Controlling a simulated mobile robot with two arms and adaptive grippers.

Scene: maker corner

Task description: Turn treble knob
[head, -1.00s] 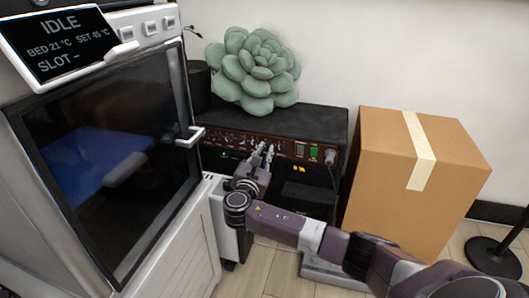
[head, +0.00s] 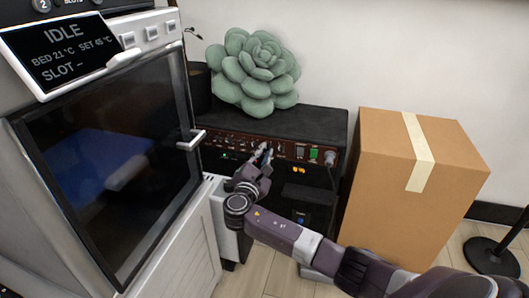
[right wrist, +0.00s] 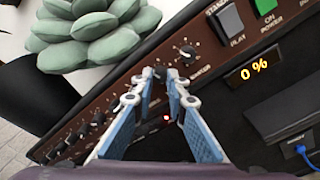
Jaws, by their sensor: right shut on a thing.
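The black amplifier (head: 318,122) stands against the wall, with a brown front panel carrying a row of small black knobs (right wrist: 97,119). My right gripper (head: 265,151) is at this panel, its fingers pointing into the knob row. In the right wrist view the two blue-backed fingers (right wrist: 163,76) close together on a knob, which they largely hide; its label cannot be read. A separate knob (right wrist: 188,54) with a white pointer sits just beyond the fingertips. My left gripper is out of view.
A white machine with a dark glass door (head: 120,160) and handle stands close on the left. A cardboard box (head: 400,190) stands on the right. A green succulent (head: 254,75) sits on top of the amplifier. Standby and power switches (right wrist: 265,10) are right of the knobs.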

